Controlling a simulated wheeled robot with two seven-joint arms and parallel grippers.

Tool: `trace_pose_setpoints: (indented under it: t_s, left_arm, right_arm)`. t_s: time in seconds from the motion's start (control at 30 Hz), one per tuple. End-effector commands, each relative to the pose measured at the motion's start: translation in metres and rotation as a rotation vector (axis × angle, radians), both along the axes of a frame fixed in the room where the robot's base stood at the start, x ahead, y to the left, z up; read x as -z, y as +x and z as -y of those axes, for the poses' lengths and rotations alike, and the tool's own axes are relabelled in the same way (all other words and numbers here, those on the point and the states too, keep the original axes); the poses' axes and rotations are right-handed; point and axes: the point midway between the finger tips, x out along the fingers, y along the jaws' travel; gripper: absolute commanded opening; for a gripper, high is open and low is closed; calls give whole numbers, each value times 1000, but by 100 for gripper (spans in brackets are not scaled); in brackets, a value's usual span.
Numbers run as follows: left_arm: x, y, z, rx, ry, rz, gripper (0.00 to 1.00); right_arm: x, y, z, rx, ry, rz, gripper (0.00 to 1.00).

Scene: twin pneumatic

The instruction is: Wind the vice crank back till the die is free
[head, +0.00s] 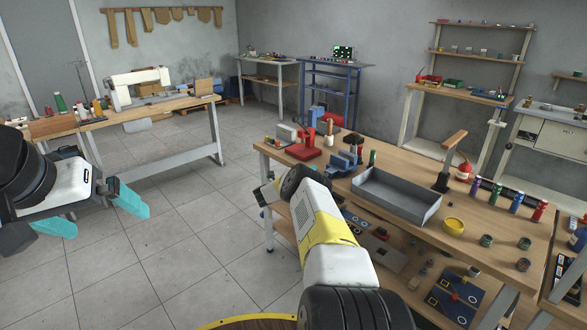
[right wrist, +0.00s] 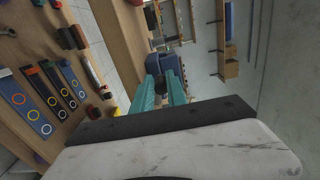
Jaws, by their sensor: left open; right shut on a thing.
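The blue vice (head: 343,161) stands near the far left part of the wooden workbench, beside a grey tray. The vice also shows beyond my right fingertips in the right wrist view (right wrist: 166,66). My right gripper (right wrist: 163,88) has its teal fingers at the near side of the vice, shut on what appears to be the crank, mostly hidden between them. In the head view my right arm hides these fingers. I cannot make out the die or the jaw gap. My left gripper (head: 92,215) is open and empty, above the floor left of the bench.
A grey tray (head: 397,198) sits right of the vice. A red press-like tool (head: 304,149) stands left of it. A sewing table (head: 150,106) stands at the left, with clear floor between.

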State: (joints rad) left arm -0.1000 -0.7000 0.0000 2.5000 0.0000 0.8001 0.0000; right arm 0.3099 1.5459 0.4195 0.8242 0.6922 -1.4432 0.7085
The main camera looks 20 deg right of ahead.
Motion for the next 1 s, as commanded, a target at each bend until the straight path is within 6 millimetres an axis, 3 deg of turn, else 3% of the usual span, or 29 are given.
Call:
trace_pose_setpoints:
  t_s: [1.0]
  left_arm:
    - [0, 0, 0, 0, 0, 0, 100]
  right_arm:
    - [38, -3, 2, 5, -367, -877, 0]
